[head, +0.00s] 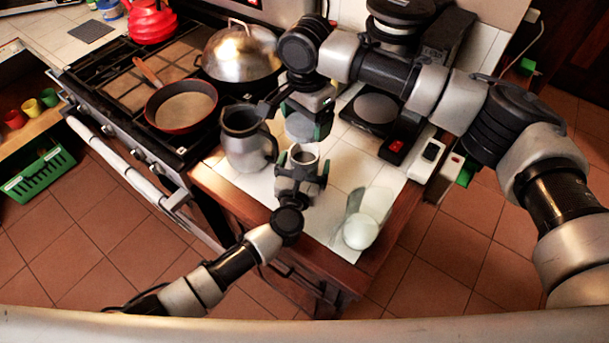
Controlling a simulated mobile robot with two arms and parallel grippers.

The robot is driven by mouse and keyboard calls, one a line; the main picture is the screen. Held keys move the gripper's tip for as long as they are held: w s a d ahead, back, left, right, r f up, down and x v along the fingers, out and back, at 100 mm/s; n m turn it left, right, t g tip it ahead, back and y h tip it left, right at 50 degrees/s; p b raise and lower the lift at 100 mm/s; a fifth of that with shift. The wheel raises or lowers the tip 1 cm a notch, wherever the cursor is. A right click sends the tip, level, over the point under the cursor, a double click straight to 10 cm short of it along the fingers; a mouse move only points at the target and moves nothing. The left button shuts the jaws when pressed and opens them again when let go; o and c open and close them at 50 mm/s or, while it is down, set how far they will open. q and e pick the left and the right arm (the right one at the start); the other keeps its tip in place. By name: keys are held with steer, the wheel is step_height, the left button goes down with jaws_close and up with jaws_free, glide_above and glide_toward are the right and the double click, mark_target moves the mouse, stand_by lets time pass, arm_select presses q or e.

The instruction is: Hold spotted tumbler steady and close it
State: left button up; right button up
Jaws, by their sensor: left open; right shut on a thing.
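A small cup-like tumbler (304,154) with a pale, open round top stands on the white tiled counter. Spots on it cannot be made out. My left gripper (303,170) is open, its fingers on either side of the tumbler; contact cannot be told. My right gripper (307,121) is just behind and above the tumbler, shut on a grey round piece that looks like a lid (299,128). The lid is apart from the tumbler's top, and the fingers hide part of it.
A grey metal pitcher (246,143) stands close left of both grippers. A pale glass item with a white round end (361,231) is near the counter's right front corner. A black scale-like device (375,110) is behind. The stove holds a red pan (182,106) and a domed lid (240,50).

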arm_select(q)
steer(key=shift+c, duration=0.2)
steer(key=c, duration=1.3)
arm_select(e)
glide_above(306, 145)
steer(key=s, duration=0.3)
steer(key=shift+w+f, duration=0.2)
steer(key=shift+f, duration=2.25)
steer(key=shift+f, duration=0.9)
steer(key=shift+f, duration=0.5)
